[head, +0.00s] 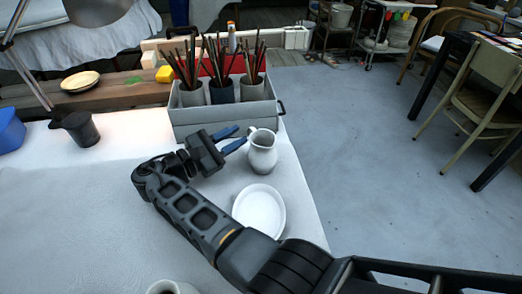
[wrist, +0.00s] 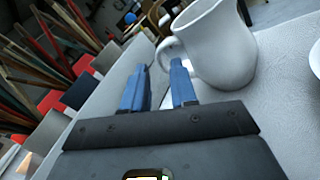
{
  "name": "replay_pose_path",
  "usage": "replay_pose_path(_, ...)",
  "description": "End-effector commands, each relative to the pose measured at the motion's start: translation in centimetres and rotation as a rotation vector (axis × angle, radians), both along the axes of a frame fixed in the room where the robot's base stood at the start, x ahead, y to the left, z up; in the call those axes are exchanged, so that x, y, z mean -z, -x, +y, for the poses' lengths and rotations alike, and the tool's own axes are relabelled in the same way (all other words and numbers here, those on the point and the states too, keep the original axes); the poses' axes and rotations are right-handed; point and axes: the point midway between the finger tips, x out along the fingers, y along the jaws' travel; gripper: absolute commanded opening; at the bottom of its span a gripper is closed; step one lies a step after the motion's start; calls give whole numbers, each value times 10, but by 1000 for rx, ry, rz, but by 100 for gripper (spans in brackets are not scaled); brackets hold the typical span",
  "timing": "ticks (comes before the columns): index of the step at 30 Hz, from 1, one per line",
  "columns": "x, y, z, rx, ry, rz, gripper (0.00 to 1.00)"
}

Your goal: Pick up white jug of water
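The white jug (head: 262,152) stands upright on the white table near its right edge, with its handle toward the left. In the wrist view the jug (wrist: 214,45) is at the upper right, its handle just beyond the fingertips. My gripper (head: 234,138) is left of the jug, with its blue fingers pointing at it. In the wrist view my gripper (wrist: 160,75) is open, with a gap between the fingers and nothing held. I cannot tell whether a fingertip touches the handle. The inside of the jug is hidden.
A white plate (head: 259,211) lies in front of the jug, close to my arm. A grey box (head: 196,122) with cups of brushes stands behind my gripper. A dark cup (head: 80,129) is at the left. A white vessel (head: 172,288) shows at the bottom edge.

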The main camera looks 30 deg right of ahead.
Motion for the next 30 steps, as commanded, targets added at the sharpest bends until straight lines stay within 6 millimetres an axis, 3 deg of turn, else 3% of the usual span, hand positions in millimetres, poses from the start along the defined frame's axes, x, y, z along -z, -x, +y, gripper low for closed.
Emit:
replay_pose_path(3, -1, -3, -19, 2, 0, 0, 27)
replay_pose_path(7, -1, -6, -29, 0, 1, 0, 27)
replay_pose_path(13, 0, -6, -29, 0, 1, 0, 26)
replay_pose_path(21, 0, -6, -28, 0, 1, 0, 0)
replay_pose_path(30, -1, -6, -28, 0, 1, -1, 0)
